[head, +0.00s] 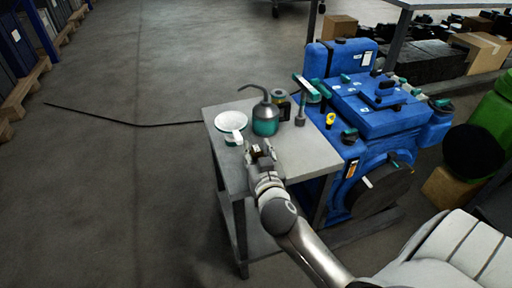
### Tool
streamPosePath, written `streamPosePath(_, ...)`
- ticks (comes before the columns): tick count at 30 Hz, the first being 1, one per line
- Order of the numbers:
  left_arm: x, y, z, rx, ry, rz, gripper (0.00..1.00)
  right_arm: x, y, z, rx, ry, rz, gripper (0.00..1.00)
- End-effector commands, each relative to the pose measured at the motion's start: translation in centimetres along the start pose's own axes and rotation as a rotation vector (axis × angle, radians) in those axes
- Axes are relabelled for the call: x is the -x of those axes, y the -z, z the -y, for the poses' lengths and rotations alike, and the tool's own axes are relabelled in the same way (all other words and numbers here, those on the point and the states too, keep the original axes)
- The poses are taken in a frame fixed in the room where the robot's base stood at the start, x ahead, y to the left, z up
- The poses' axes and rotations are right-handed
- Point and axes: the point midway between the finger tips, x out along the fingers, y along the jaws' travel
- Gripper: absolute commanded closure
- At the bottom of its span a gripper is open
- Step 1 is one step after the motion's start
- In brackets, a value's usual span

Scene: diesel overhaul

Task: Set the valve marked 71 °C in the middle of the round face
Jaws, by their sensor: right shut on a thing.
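My right gripper (260,152) is over the near part of the grey table (310,152). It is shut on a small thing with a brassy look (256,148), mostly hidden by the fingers. This may be the valve, but no 71 °C marking can be read. A white round dish (231,120) lies on the table just beyond the gripper, with a small white piece at its near edge. The blue engine (370,110) beside the table has a dark round disc (382,192) on its near side. I cannot tell which is the round face. My left gripper is not in view.
A yellow-topped dipstick (330,120) shows on the engine. A dark cable (120,121) crosses the open floor on the left.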

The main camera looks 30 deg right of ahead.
Motion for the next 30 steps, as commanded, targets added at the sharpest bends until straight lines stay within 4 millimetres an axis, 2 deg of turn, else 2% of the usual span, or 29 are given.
streamPosePath(7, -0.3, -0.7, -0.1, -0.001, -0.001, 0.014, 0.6, -0.1, -0.4, 0.0, -0.001, 0.001, 0.0, 0.9)
streamPosePath(8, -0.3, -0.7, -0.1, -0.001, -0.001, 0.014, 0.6, -0.1, -0.3, 0.0, -0.001, 0.001, 0.0, 0.62)
streamPosePath(12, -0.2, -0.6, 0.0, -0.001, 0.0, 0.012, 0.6, -0.1, -0.3, 0.0, -0.001, 0.001, 0.0, 0.44)
streamPosePath(24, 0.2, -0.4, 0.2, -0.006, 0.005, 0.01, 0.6, 0.0, 0.2, 0.0, 0.0, 0.001, -0.001, 0.43)
streamPosePath(30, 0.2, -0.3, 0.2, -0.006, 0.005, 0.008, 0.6, 2.8, 0.0, 0.1, -0.004, 0.003, 0.003, 0.43)
